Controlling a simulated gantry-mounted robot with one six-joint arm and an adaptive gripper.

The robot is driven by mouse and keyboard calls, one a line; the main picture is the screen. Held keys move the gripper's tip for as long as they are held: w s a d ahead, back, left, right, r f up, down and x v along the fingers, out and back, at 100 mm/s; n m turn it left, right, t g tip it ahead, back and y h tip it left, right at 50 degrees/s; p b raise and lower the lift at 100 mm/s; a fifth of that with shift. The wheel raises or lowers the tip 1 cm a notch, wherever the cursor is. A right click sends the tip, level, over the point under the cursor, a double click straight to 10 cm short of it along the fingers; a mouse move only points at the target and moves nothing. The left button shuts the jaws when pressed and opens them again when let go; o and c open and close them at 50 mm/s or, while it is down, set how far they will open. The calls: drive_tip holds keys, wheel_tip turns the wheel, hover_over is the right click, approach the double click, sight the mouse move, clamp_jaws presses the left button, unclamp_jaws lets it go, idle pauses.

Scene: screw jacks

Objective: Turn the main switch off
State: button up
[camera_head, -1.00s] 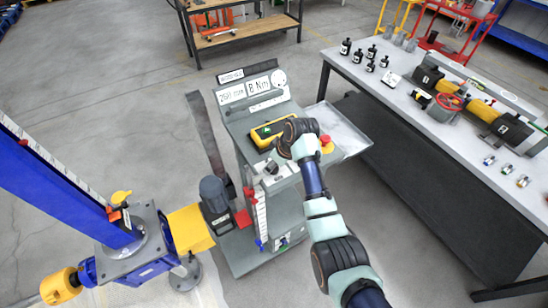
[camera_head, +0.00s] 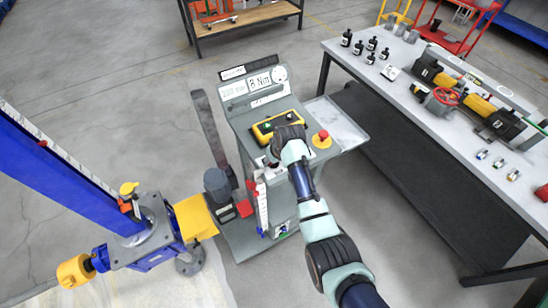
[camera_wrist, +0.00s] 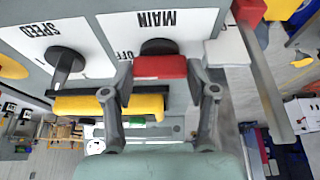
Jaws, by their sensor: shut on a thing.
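The main switch, with a dark round base (camera_wrist: 160,47) and a red handle (camera_wrist: 160,67), sits on a white plate marked MAIN (camera_wrist: 157,20) in the wrist view. My gripper (camera_wrist: 160,80) is shut on the red handle, one finger at each side. The OFF lettering on the plate is partly hidden by the fingers. In the head view my gripper (camera_head: 273,158) is at the front of the grey control cart (camera_head: 243,125), and the switch is mostly hidden by my wrist.
A SPEED knob (camera_wrist: 65,60) is left of the switch in the wrist view. A yellow control box (camera_head: 263,130) and a red emergency button (camera_head: 323,136) are close to my wrist. A blue screw jack column (camera_head: 60,165) stands left; a workbench (camera_head: 400,95) stands right.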

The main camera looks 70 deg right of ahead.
drive_tip(key=o, duration=1.2)
drive_tip(key=shift+c, duration=0.2)
drive_tip(key=v, duration=0.8)
